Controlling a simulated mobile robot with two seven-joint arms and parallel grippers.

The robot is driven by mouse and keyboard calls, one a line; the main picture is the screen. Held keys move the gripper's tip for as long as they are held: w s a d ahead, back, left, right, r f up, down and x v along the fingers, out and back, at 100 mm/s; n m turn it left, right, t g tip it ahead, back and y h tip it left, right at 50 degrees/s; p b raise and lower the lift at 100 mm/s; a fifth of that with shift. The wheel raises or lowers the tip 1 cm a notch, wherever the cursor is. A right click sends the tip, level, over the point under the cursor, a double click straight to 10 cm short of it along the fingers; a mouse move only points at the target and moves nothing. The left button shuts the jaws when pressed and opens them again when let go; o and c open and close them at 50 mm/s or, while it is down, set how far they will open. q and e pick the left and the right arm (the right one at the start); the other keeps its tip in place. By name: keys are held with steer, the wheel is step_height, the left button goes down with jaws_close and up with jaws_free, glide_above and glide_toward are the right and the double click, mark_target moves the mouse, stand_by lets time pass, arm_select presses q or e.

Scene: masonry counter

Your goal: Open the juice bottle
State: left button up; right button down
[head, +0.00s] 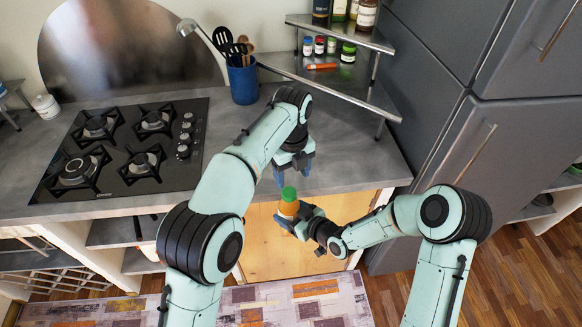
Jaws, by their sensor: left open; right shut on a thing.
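The juice bottle (288,208) is orange with a green cap (289,193) on top. It is held roughly upright in front of the counter's edge. My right gripper (287,222) is shut on the bottle's body from the right and hides part of it. My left gripper (294,176) is open and points down just above the green cap. Its fingers are on either side above the cap; I cannot tell whether they touch it.
The grey counter (345,150) is mostly clear right of the black gas hob (125,150). A blue utensil holder (243,82) stands at the back. A corner shelf (330,80) holds several jars. A grey fridge (470,130) stands at the right. A patterned rug (240,305) lies below.

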mark_target(292, 191)
arm_select(q)
step_height(292, 191, down, 6)
steer(key=shift+f, duration=0.1)
stand_by(0.4)
